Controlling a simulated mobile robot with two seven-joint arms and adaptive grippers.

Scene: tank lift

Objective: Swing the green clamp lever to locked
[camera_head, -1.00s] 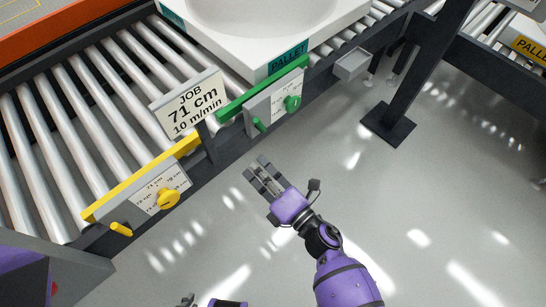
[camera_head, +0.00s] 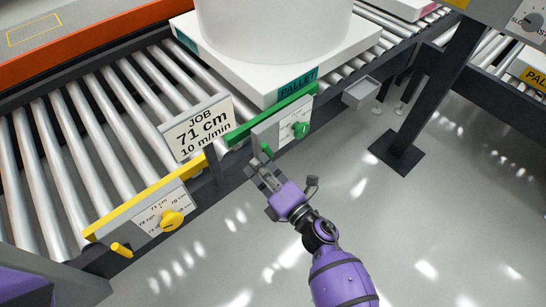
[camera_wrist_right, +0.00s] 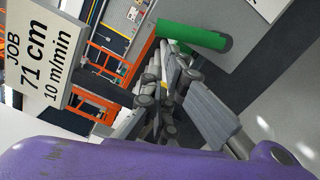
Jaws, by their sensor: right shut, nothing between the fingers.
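The green clamp lever shows as a short green peg-like handle (camera_head: 267,149) at the lower left of a grey plate on the conveyor's side rail. A round green knob (camera_head: 301,130) sits at the plate's right. My right gripper (camera_head: 257,164) is shut and empty, its fingertips just below and left of the green handle. In the right wrist view the handle is a green cylinder (camera_wrist_right: 192,35) above the grey fingers (camera_wrist_right: 178,75). I cannot tell whether they touch. The lever's pivot and arm are not clear. My left gripper is not in view.
A green bar (camera_head: 270,115) runs along the plate's top edge. A yellow bar (camera_head: 150,202) with a yellow knob (camera_head: 172,219) is to the left. A job sign (camera_head: 199,128) stands behind. A white pallet (camera_head: 345,58) rests on the rollers. Open floor lies right of my arm.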

